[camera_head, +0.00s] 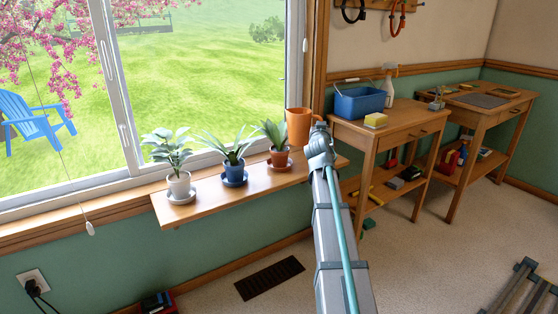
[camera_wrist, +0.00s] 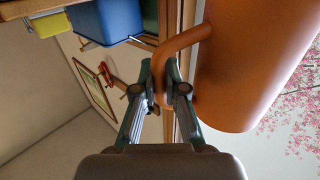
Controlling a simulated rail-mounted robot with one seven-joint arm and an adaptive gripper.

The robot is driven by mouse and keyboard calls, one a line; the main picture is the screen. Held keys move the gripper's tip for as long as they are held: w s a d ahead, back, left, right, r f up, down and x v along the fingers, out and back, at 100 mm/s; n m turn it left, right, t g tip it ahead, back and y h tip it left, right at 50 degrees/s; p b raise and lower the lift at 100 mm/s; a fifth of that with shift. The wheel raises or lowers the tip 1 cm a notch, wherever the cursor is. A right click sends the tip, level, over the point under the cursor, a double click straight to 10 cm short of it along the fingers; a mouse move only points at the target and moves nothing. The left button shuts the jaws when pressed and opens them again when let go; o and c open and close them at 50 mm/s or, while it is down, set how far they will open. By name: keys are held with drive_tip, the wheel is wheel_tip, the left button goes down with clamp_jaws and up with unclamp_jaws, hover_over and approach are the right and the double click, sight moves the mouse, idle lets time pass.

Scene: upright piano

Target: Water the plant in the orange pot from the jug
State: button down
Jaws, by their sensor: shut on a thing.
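The orange jug (camera_head: 299,126) is upright, held by my gripper (camera_head: 318,128) just right of the plant in the orange pot (camera_head: 279,158). In the wrist view my gripper (camera_wrist: 167,92) is shut on the handle of the jug (camera_wrist: 250,65). The plant in the orange pot has pointed green leaves and sits on a saucer at the right part of the window shelf (camera_head: 240,197). The jug's inside and any water are not visible.
A plant in a blue pot (camera_head: 235,173) and one in a white pot (camera_head: 179,187) stand left on the shelf. The window (camera_head: 200,90) is behind. A wooden table (camera_head: 398,122) with a blue bin (camera_head: 360,103) and sponge (camera_head: 375,120) is to the right.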

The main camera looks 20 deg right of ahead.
drive_tip(key=shift+r, duration=0.2)
drive_tip(key=s+d+r+p, duration=0.3)
drive_tip(key=r+p, duration=0.1)
drive_tip(key=p, duration=0.5)
drive_tip(key=shift+s+d+r, duration=0.2)
drive_tip(key=shift+d+r, duration=0.1)
drive_tip(key=shift+r, duration=0.1)
idle(0.7)
